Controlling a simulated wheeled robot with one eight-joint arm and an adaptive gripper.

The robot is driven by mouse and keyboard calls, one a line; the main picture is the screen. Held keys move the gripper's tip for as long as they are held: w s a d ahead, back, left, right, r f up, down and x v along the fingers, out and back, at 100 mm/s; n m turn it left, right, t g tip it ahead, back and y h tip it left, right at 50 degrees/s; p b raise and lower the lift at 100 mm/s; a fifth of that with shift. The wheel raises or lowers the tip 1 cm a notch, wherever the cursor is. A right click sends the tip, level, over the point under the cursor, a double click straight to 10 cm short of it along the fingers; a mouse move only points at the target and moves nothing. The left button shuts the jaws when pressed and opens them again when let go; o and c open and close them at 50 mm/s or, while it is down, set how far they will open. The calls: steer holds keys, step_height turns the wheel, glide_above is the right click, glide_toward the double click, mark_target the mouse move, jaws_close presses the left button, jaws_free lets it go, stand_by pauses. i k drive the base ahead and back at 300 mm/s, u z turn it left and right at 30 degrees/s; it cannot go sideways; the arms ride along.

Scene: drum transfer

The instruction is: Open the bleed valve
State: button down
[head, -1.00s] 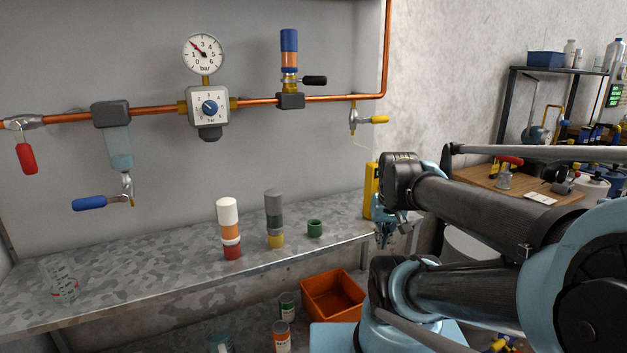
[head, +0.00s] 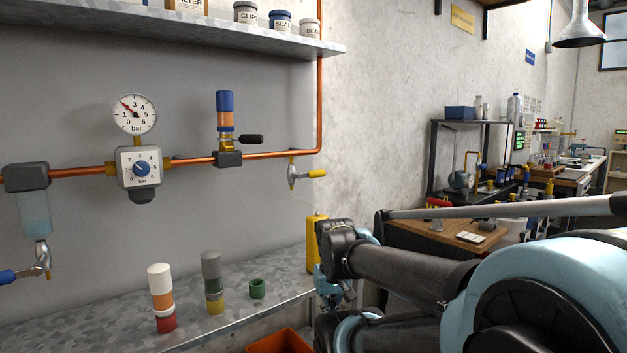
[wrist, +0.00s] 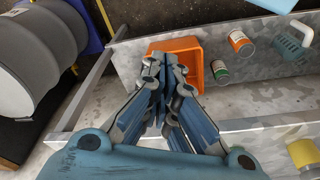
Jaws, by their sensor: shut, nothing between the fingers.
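A small valve (head: 293,174) with a yellow lever (head: 317,173) hangs under the right end of the copper pipe in the head view. Its lever points sideways to the right. A thin line runs down from it toward a yellow container (head: 315,243) on the bench. A blue-levered valve (head: 12,276) sits under the filter bowl at the left edge, partly cut off. No label shows which one is the bleed valve. My gripper (wrist: 158,68) is shut and empty, pointing down over the orange bin in the wrist view. In the head view it is low beside the bench, partly hidden by my arm.
A gauge (head: 134,114), regulator (head: 140,168) and black-levered fitting (head: 250,139) are on the pipe (head: 271,155). Two striped cylinders and a green ring (head: 257,289) stand on the bench (head: 100,326). A shelf (head: 240,34) overhangs the pipe. An orange bin (wrist: 190,50) sits below.

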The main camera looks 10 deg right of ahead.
mark_target(321, 172)
steer(key=u, duration=2.4)
steer(key=k, duration=0.55)
steer(key=z, duration=2.1)
